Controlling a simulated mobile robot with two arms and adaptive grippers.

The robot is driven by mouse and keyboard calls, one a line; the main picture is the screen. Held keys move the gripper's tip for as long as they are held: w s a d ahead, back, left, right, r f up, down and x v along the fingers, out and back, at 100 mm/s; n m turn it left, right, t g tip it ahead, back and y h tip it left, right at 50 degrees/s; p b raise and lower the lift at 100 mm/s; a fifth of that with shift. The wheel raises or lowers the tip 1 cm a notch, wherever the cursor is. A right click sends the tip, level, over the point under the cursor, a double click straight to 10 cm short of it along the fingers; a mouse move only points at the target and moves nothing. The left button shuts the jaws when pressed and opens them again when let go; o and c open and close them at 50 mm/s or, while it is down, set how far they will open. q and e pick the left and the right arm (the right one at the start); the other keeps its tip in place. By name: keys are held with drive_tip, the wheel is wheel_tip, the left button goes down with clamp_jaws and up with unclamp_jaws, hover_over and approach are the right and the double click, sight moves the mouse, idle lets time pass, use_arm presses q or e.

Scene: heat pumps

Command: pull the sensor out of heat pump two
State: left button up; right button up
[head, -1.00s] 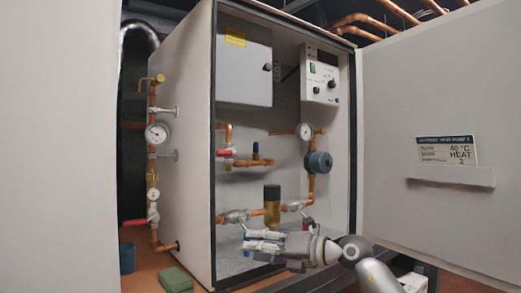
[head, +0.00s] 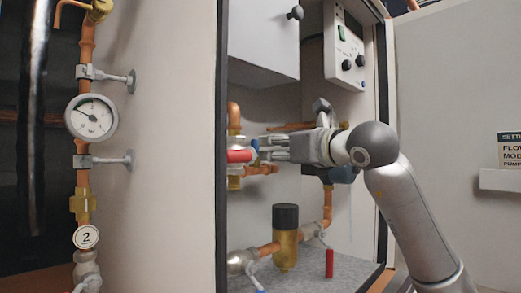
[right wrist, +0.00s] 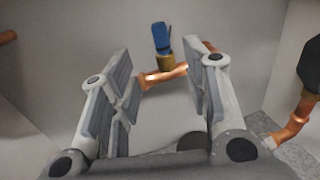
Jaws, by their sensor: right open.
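Heat pump two is the open white cabinet (head: 175,130). A round tag (head: 86,236) with the number 2 hangs on the pipe at its left. The sensor (right wrist: 161,38) has a blue top and stands upright in a brass fitting (right wrist: 165,61) on a copper pipe in the right wrist view. In the head view my right gripper hides most of it. My right gripper (head: 265,147) is inside the cabinet and open. In the right wrist view its fingers (right wrist: 158,60) lie left and right of the sensor, apparently short of it, with nothing between them. My left gripper is out of view.
A red-handled valve (head: 239,156) is close to my right fingertips. A brass valve with a black cap (head: 285,238) stands below. The control box (head: 346,50) and a grey box (head: 262,40) hang above. The open door (head: 450,130) is at the right.

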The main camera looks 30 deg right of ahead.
sight(258, 147)
drive_tip(key=w+p, duration=0.1)
drive_tip(key=w, duration=0.1)
drive_tip(key=w+p, duration=0.1)
drive_tip(key=w, duration=0.1)
drive_tip(key=w+r+p, duration=0.1)
drive_tip(key=w, duration=0.1)
drive_tip(key=shift+a+p, duration=0.15)
drive_tip(key=shift+p, duration=0.15)
drive_tip(key=w, duration=0.2)
drive_tip(key=w+p, duration=0.1)
drive_tip(key=w, duration=0.1)
drive_tip(key=shift+a+f, duration=0.15)
drive_tip(key=c, duration=0.7)
drive_tip(key=o, duration=0.7)
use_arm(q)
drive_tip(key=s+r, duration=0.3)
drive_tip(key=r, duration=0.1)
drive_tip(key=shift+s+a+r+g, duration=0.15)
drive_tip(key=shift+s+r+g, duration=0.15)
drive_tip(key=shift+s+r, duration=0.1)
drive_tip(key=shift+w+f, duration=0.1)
use_arm(e)
drive_tip(key=shift+s, duration=0.1)
